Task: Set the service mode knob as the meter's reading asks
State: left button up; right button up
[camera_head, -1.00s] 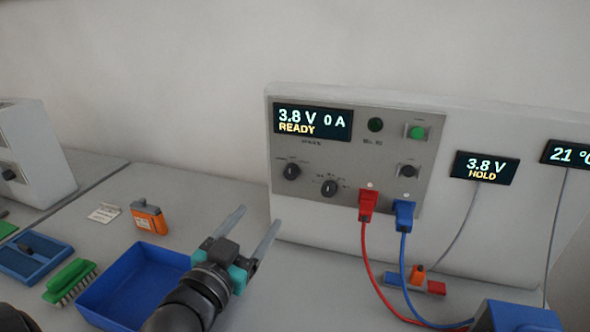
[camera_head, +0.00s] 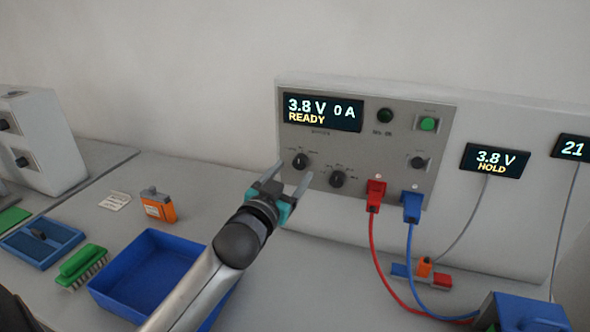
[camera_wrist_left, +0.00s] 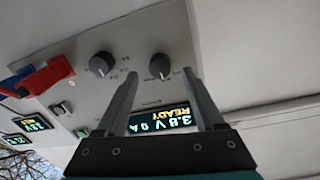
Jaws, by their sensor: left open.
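The cycler panel (camera_head: 330,205) carries two black knobs, a left one (camera_head: 300,161) and a right one (camera_head: 338,179); their labels are too small to read. In the wrist view the left knob (camera_wrist_left: 160,66) and right knob (camera_wrist_left: 102,65) appear swapped. The panel display (camera_head: 322,111) reads 3.8 V, 0 A, READY. A separate meter (camera_head: 495,161) reads 3.8 V HOLD. My left gripper (camera_head: 294,169) is open and empty, its fingertips in front of the left knob, one toward each side. The wrist view shows the knob between the fingertips; contact cannot be told. My right gripper is out of view.
Red (camera_head: 376,194) and blue (camera_head: 411,206) plugs with hanging cables sit right of the knobs.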

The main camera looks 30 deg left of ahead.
aim_at(300, 162)
pick_arm(q)
jog(key=shift+w+a, duration=0.25)
jog(key=shift+w, duration=0.95)
grip_shut()
